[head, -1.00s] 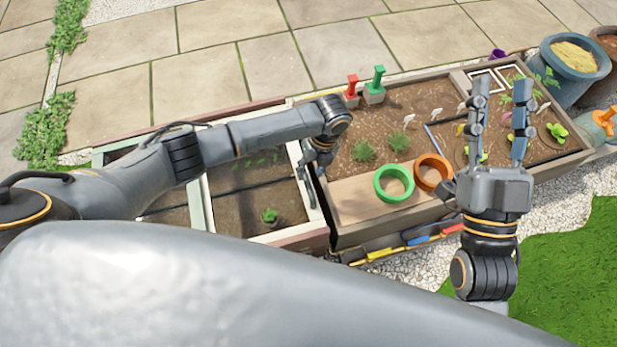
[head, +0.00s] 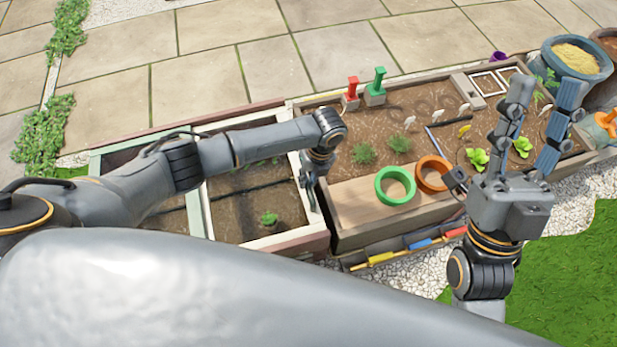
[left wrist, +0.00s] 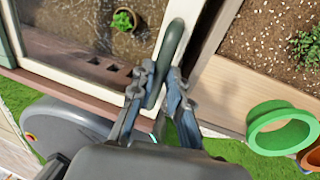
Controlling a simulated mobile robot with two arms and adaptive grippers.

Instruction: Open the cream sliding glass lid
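The cream sliding glass lid (head: 285,234) lies over the left planter box, and soil and a small plant show through its pane. Its cream frame (left wrist: 60,50) also shows in the left wrist view, with a dark green bar handle (left wrist: 172,50) on its right side. My left gripper (head: 314,180) is at the lid's right side in the head view. In the left wrist view its fingers (left wrist: 161,75) lie on both sides of the handle's lower part, shut on it. My right gripper (head: 542,95) is raised over the right planter, fingers spread and empty.
A sage green frame (head: 95,165) covers the box's left part. The right planter, close beside the lid, has a wooden ledge (head: 350,205) with a green ring (head: 381,193) and an orange ring (head: 420,178). Paving lies behind; grass is at front right.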

